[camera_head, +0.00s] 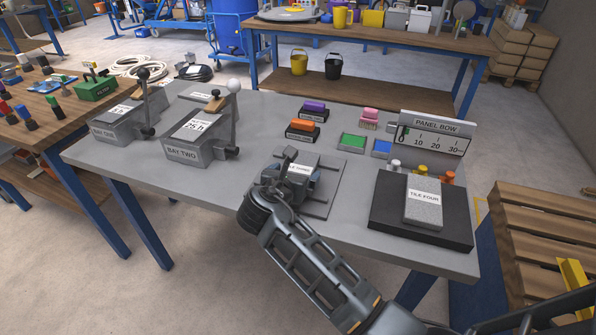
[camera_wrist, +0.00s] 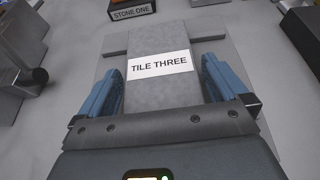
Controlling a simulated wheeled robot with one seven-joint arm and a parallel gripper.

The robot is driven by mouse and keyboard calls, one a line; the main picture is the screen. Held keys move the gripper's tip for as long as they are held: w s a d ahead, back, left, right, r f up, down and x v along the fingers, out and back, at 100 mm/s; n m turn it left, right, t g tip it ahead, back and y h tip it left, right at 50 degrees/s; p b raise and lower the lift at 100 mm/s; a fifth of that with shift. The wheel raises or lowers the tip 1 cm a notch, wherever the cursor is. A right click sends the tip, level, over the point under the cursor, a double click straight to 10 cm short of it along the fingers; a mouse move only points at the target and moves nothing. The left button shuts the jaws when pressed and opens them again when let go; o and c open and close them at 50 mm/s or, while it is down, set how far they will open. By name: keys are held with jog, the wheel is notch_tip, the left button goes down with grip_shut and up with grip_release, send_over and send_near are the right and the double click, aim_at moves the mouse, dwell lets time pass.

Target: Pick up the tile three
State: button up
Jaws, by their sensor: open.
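Tile three is a grey block with a white label reading "TILE THREE" (camera_wrist: 160,90). In the wrist view it lies between the two blue fingers of my gripper (camera_wrist: 160,88), with a visible gap on each side near the fingertips. In the head view the tile (camera_head: 300,169) is partly hidden by my gripper (camera_head: 290,180), which is over it. The tile is on a flat grey plate (camera_head: 323,195) with low bars, on the grey table. My gripper is open around the tile; whether either finger touches it is not clear.
Tile four (camera_head: 423,203) lies on a dark block (camera_head: 388,212) at the right. Orange (camera_head: 303,125) and purple (camera_head: 314,106) handled blocks stand behind the plate. Bay two (camera_head: 196,140), with a lever, stands left. A panel bow sign (camera_head: 435,133) stands back right.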

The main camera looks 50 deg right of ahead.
jog(key=c, duration=1.2)
jog(key=shift+r, duration=0.2)
